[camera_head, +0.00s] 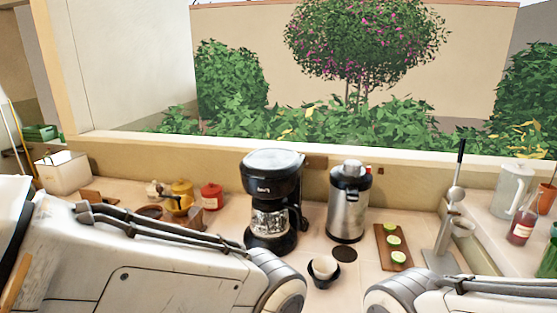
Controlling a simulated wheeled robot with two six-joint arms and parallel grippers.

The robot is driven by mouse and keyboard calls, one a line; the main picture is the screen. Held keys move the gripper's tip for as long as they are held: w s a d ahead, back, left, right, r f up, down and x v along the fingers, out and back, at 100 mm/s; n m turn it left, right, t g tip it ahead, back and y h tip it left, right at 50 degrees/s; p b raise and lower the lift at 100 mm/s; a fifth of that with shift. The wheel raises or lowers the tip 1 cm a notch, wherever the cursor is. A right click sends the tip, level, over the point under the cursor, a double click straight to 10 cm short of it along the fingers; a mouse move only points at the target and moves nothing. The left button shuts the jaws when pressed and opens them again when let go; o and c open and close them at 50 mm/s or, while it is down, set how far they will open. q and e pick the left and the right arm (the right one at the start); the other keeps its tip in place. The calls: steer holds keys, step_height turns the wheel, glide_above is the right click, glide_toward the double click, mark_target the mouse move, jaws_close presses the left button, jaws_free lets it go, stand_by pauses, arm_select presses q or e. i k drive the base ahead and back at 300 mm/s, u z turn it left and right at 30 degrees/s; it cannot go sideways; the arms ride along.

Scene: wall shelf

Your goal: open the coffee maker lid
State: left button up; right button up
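The coffee maker (268,200) stands on the counter near the middle of the view, against the low wall under the window. It is black with a glass carafe (271,220) in its lower part. Its lid (273,158) is the grey round top and looks closed. My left arm comes in from the left and covers the counter in front and to the left of the coffee maker. My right arm comes in at the lower right. Neither gripper shows in the view, so I cannot see what they hold.
A steel dispenser (348,204) stands right of the coffee maker. A small cup (324,268) sits in front of it. A wooden board (385,242) with green slices lies further right, beside a metal stand (443,230). A red jar (212,196) stands left of the coffee maker.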

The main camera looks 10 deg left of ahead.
mark_target(273, 162)
steer(key=k, duration=1.3)
steer(key=u, duration=0.85)
steer(key=i, duration=1.65)
steer(key=z, duration=0.85)
